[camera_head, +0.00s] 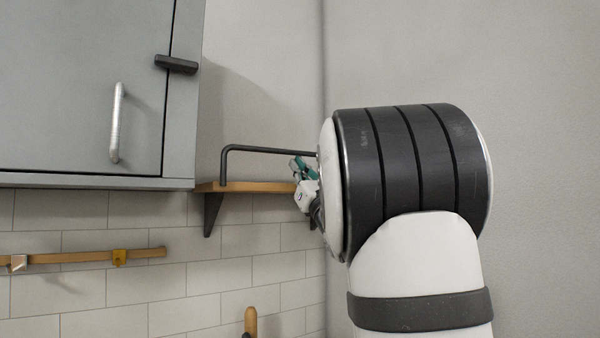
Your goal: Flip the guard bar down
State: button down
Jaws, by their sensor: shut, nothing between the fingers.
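The dark guard bar (265,150) stands raised above a small wooden shelf (245,187) in the head view. Its left leg comes down to the shelf's left part, and its long rod runs level to the right until my arm hides it. My gripper (303,172) shows only in part, at the left edge of my large arm link, close to the bar's right stretch and above the shelf's right part. It is shut and empty. Whether it touches the bar cannot be told. The bar's right end is hidden behind my arm.
A grey wall cabinet (80,90) with a metal handle (116,122) hangs to the left of the shelf. A wooden rail (85,257) with hooks is on the tiled wall below. A wooden knob-like piece (250,322) shows at the bottom. My arm blocks the right side.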

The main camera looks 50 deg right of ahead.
jog(key=shift+w+r, duration=0.2)
jog(key=shift+w, duration=0.1)
jog(key=shift+f+b, duration=0.2)
jog(key=shift+b, duration=1.45)
jog(key=shift+s+r+t, duration=0.1)
jog(key=shift+r+t, duration=0.05)
jog(key=shift+t, duration=0.15)
jog(key=shift+s+b, duration=0.1)
jog(key=shift+b, duration=1.6)
